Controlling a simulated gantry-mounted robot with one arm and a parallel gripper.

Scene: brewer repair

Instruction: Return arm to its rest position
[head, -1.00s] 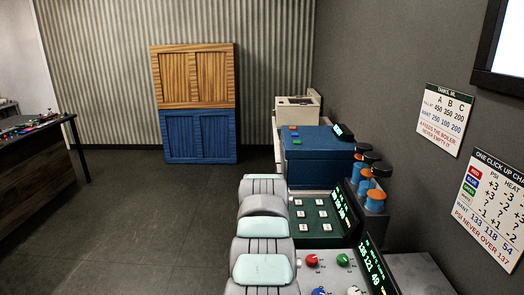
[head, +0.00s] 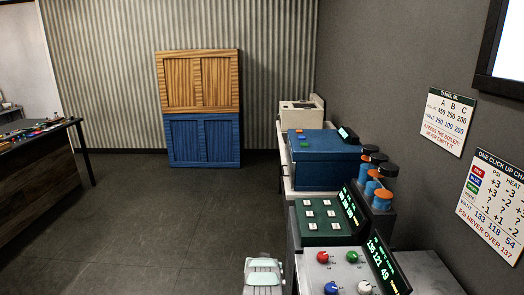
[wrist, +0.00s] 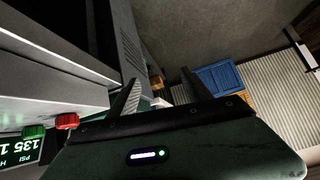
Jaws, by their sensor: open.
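My gripper (wrist: 160,92) shows in the wrist view with its two dark fingers spread apart and nothing between them. In the head view only a small grey and pale-green part of my arm (head: 263,272) shows at the bottom edge, left of the control panel; the fingers are out of that view. In the wrist view the edge of a grey bench unit with a red knob (wrist: 67,121) and a green knob (wrist: 34,131) lies to the left of the gripper, apart from it.
A wood-and-blue cabinet (head: 200,107) stands at the back. A dark table (head: 38,180) is at left. The floor between is clear.

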